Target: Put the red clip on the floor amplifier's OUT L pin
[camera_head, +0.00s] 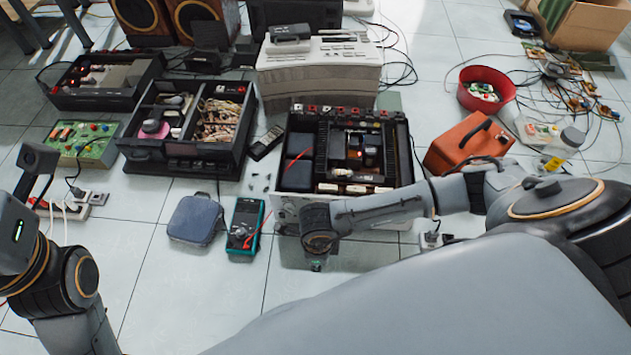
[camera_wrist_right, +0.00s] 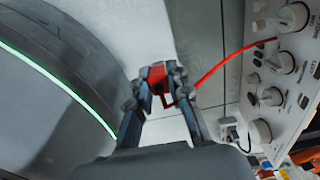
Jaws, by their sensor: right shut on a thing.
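The floor amplifier (camera_head: 404,160) sits open-topped in the middle of the head view, its circuitry exposed. A row of red and pale terminals (camera_head: 327,110) runs along its far edge; I cannot read which is OUT L. My right gripper (camera_head: 317,264) hangs in front of the amplifier's near side, mostly hidden by its own wrist. In the right wrist view my right gripper (camera_wrist_right: 158,80) is shut on the red clip (camera_wrist_right: 157,74), with a red lead curving away to the right. The amplifier's knobbed front panel (camera_wrist_right: 283,88) shows at right. My left arm is at the left edge; its fingers are not visible.
A teal multimeter (camera_head: 245,226) and blue case (camera_head: 195,220) lie left of the amplifier. An orange box (camera_head: 467,141) stands close at its right. A large beige device (camera_head: 320,75) stands behind it. Floor at front left is clear.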

